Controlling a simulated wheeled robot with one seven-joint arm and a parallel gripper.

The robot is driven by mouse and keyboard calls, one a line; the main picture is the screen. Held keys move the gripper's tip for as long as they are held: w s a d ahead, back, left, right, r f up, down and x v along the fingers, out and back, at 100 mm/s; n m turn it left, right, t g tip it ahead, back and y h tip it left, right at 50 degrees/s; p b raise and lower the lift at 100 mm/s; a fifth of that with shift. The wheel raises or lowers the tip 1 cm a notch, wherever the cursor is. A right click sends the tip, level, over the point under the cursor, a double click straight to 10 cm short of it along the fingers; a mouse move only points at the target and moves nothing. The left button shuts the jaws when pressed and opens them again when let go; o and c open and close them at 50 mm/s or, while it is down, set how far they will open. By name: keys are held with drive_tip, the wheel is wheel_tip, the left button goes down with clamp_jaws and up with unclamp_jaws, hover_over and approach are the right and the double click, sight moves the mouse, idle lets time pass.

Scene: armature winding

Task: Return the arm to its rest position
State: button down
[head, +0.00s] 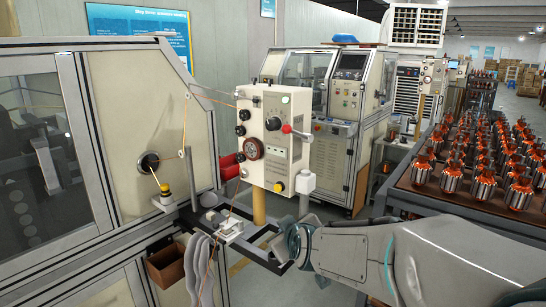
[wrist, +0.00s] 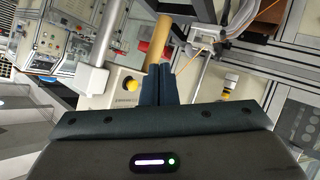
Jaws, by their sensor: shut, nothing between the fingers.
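My arm (head: 350,252) reaches in from the lower right of the head view, towards the winding station. Its wrist end is low, below and in front of the cream control box (head: 272,135). My gripper (wrist: 158,70) shows in the wrist view with its two dark fingers together and nothing between them. In that view the fingertips overlap the lower part of a tan post (wrist: 160,38); whether they touch it I cannot tell. The fingertips are hard to make out in the head view.
A dark metal frame (head: 262,252) lies close to my wrist. A cream machine cabinet (head: 130,120) fills the left. A rack of copper-wound armatures (head: 455,178) stands at the right, beyond my arm. Open floor (head: 522,110) shows at the far right.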

drive_tip(key=s+d+f+m+g+h, duration=0.1)
drive_tip(key=s+d, duration=0.3)
drive_tip(key=s, duration=0.4)
drive_tip(key=s+d+f+m+g+h, duration=0.1)
drive_tip(key=s+d+f+m+g, duration=0.2)
drive_tip(key=s, duration=0.5)
drive_tip(key=s+d+f+m+g, duration=0.2)
drive_tip(key=s+d+m+g, duration=0.1)
drive_tip(key=s, duration=0.5)
drive_tip(key=shift+s+d+f+m+g+h, duration=0.15)
drive_tip(key=shift+s+d+m+g+h, duration=0.2)
drive_tip(key=shift+d+g, duration=0.45)
drive_tip(key=shift+w+d, duration=0.1)
